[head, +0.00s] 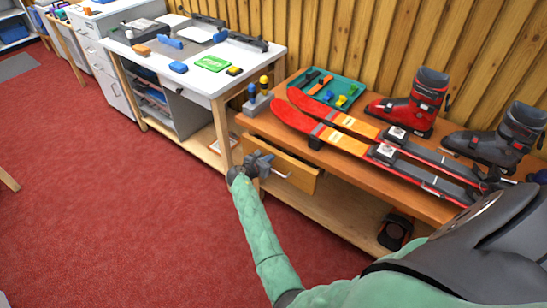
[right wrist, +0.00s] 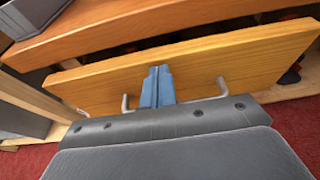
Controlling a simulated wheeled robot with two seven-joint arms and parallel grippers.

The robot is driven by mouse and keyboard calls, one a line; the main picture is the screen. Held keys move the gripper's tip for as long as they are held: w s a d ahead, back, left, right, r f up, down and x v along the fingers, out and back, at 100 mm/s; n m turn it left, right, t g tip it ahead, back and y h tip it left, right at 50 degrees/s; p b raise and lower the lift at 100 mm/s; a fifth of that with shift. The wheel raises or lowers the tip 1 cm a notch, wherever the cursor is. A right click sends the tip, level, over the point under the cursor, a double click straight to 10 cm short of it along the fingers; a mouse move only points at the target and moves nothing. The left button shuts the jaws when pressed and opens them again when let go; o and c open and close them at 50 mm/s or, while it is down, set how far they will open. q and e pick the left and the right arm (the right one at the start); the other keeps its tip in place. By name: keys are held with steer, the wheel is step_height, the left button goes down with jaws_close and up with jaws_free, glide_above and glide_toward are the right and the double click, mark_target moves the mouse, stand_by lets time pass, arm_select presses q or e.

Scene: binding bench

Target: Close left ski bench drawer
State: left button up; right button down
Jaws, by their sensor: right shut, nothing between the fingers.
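The left ski bench drawer (head: 303,181) has a light wooden front and hangs under the orange-brown ski bench top. It stands partly pulled out. In the right wrist view its front panel (right wrist: 205,65) fills the middle, with a gap behind its top edge. A metal bar handle (head: 283,175) sits on the front; its two ends show either side of my fingers in the right wrist view (right wrist: 222,88). My right gripper (head: 264,163) is shut and empty, its blue-grey fingers (right wrist: 157,87) at the drawer front between the handle ends. Contact is unclear. My left gripper is out of view.
On the ski bench top (head: 440,210) lie a pair of red-orange skis (head: 335,137), a teal tray (head: 320,92) and ski boots (head: 415,103). A white-topped workbench (head: 215,82) stands to the left. A lower shelf (head: 345,212) runs below the drawer. Red carpet in front is clear.

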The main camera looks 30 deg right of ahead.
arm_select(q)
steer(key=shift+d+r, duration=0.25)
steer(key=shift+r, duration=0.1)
arm_select(e)
steer(key=shift+d, duration=0.2)
